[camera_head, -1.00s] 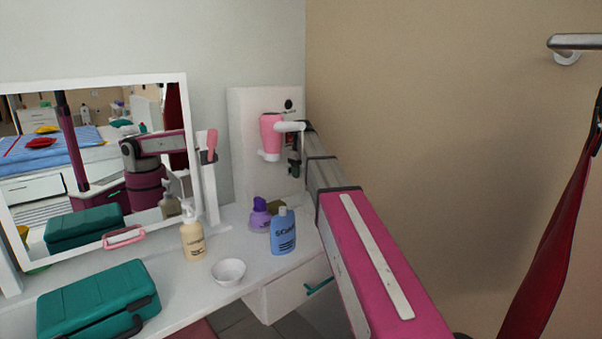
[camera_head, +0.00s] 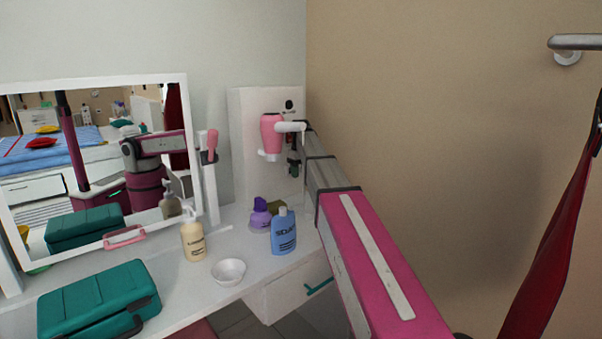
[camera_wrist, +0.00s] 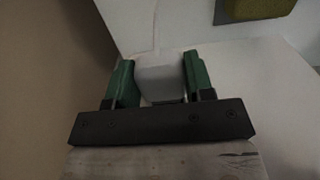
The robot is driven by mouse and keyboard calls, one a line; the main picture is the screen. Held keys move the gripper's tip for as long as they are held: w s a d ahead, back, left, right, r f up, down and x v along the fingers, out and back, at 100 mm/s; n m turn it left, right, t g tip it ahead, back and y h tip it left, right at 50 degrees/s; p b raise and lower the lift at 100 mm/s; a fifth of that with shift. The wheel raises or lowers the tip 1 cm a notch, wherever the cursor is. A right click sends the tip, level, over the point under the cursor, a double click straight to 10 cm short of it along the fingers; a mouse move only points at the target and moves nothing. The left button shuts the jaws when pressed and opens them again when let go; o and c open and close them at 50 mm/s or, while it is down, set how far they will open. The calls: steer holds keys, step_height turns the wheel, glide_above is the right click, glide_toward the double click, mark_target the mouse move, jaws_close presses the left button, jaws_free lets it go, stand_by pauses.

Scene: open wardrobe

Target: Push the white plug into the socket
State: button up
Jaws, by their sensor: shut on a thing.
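My gripper (camera_wrist: 157,70) has two green fingers, shut on the white plug (camera_wrist: 161,82), in the wrist view. The plug is a pale block between the fingers, and its far end merges with the white surface ahead. In the head view my gripper (camera_head: 293,166) is small and partly hidden behind the pink hair dryer and my arm, close to the white upright panel (camera_head: 247,133). A dark round spot (camera_head: 289,104) shows high on that panel; I cannot tell whether it is the socket. No socket opening shows clearly, and plug contact with one cannot be told.
The pink hair dryer (camera_head: 271,133) hangs before the panel. A blue bottle (camera_head: 284,232), purple bottle (camera_head: 260,214), cream pump bottle (camera_head: 193,238) and white bowl (camera_head: 228,271) stand on the white table. The beige wall (camera_head: 420,130) is right of my arm.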

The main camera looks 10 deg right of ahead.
steer(key=shift+w+a, duration=0.5)
steer(key=shift+w, duration=0.25)
steer(key=o, duration=1.1)
